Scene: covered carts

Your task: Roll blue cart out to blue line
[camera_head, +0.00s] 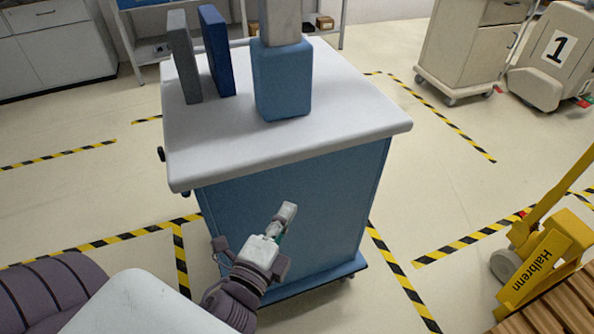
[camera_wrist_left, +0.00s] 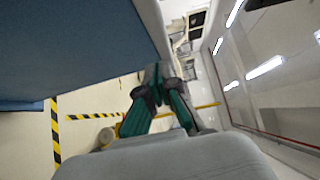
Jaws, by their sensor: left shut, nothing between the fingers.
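The blue cart (camera_head: 300,200) stands in the middle of the head view, with a white top and blue side panel. Its panel also fills the upper left of the left wrist view (camera_wrist_left: 70,45). Small dark fittings (camera_head: 160,154) stick out at its left side. My left gripper (camera_head: 285,215) is in front of the near panel, shut and empty; I cannot tell whether it touches. Its green and black fingers show in the left wrist view (camera_wrist_left: 158,78). My right gripper is not in view. No blue line shows; the visible floor lines are yellow and black.
On the cart stand a grey binder (camera_head: 184,58), a blue binder (camera_head: 217,50) and a blue block (camera_head: 282,80) with a grey column. A yellow "Halbrenn" truck (camera_head: 545,260) is at right. A beige cart (camera_head: 470,45) stands behind. Floor at left is open.

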